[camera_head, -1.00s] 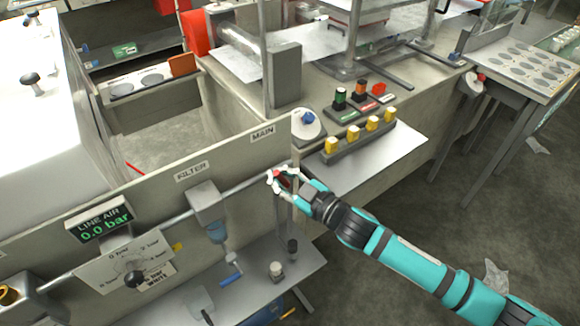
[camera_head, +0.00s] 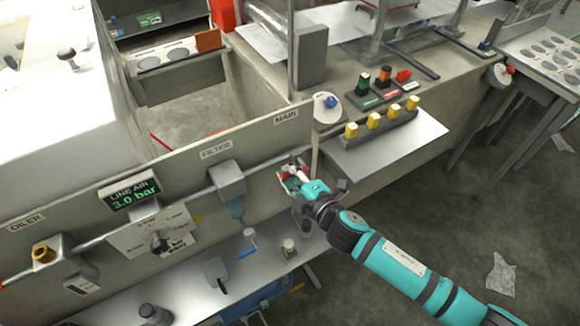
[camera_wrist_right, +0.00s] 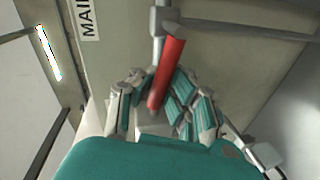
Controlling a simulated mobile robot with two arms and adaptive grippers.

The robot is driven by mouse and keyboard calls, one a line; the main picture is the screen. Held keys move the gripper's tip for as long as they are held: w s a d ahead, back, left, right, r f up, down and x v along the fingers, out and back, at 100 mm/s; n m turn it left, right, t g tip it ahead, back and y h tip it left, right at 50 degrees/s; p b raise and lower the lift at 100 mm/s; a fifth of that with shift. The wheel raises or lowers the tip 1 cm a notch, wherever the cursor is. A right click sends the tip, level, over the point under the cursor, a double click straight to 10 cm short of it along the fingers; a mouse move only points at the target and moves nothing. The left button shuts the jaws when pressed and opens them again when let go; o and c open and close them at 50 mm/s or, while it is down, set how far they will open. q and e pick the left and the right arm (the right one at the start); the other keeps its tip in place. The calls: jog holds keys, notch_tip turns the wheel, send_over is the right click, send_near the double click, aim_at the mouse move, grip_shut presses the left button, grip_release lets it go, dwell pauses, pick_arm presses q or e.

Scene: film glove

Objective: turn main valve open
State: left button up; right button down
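The main valve's red handle (camera_wrist_right: 167,68) shows in the right wrist view, on a grey pipe fitting beside the MAIN label (camera_wrist_right: 86,18). In the head view the MAIN label (camera_head: 286,117) is on the panel above the pipe's right end, where the handle is mostly hidden by my right gripper (camera_head: 291,177). My right gripper's fingers (camera_wrist_right: 160,100) are apart on both sides of the handle; whether one touches it is hard to tell. The LINE AIR display (camera_head: 132,193) reads 3.0 bar. My left gripper is not in view.
A filter unit (camera_head: 229,180) and an oiler (camera_head: 46,253) sit along the same pipe. A metal shelf (camera_head: 190,268) with small items lies below.

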jog(key=shift+s+f+n+h, duration=0.2)
jog(key=shift+f+n+h, duration=0.1)
jog(key=shift+f+n, duration=0.6)
jog(key=c, duration=2)
grip_release()
jog(key=o, duration=0.7)
jog(key=shift+s+d+r, duration=0.15)
jog(key=shift+d+r, duration=0.05)
jog(key=shift+d, duration=0.05)
jog(key=shift+c, duration=0.2)
jog(key=shift+o, duration=0.3)
jog(key=shift+a, duration=0.1)
jog(key=v, duration=1.2)
jog(key=shift+f, duration=0.15)
